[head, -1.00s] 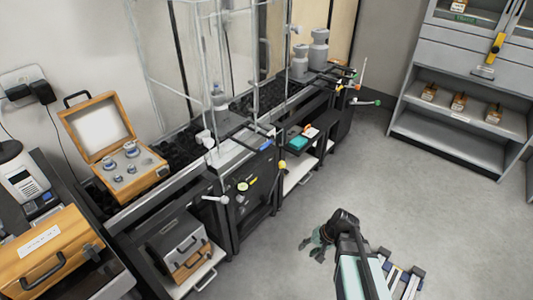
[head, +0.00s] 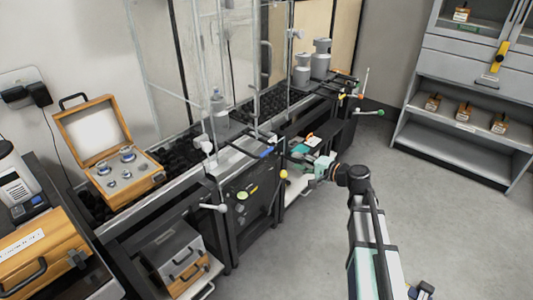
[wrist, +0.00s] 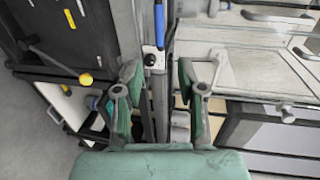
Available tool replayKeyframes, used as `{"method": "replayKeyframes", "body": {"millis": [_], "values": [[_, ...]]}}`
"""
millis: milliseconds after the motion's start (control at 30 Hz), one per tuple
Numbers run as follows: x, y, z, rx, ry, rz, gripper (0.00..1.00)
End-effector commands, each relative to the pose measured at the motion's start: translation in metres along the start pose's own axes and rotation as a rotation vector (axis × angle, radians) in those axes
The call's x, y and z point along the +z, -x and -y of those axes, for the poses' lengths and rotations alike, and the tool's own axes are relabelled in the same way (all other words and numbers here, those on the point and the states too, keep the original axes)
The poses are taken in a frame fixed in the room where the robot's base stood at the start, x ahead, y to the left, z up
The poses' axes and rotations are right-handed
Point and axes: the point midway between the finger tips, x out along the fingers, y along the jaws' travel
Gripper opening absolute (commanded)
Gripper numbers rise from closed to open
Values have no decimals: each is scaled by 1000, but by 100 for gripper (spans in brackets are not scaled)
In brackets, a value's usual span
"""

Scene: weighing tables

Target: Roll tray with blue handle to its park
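A small blue handle (head: 268,152) shows at the front edge of the middle weighing table in the head view. In the wrist view a blue handle (wrist: 158,25) stands on a small plate with a dark knob, just beyond my fingertips and near the picture's middle. I cannot tell which tray it belongs to. My gripper (head: 316,167), with green fingers, hangs in front of the table row, right of the blue handle. In the wrist view my gripper (wrist: 163,80) is open, with nothing clearly between its fingers.
A dark panel (head: 252,200) with yellow and green knobs faces the aisle. A grey lever with a white knob (head: 222,208) sticks out left of it. A pale pull-out shelf (head: 298,188) lies below my gripper. The grey floor (head: 450,220) on the right is clear up to the cabinet (head: 450,160).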

Motion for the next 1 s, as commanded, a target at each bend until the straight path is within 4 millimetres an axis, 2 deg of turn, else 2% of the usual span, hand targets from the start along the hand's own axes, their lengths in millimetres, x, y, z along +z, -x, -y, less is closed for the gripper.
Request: {"method": "replayKeyframes", "body": {"millis": [600,800,1000], "values": [[-1,-120,-1,3,1,2,39],[0,-145,-1,3,1,1,39],[1,-155,-1,3,1,1,39]]}}
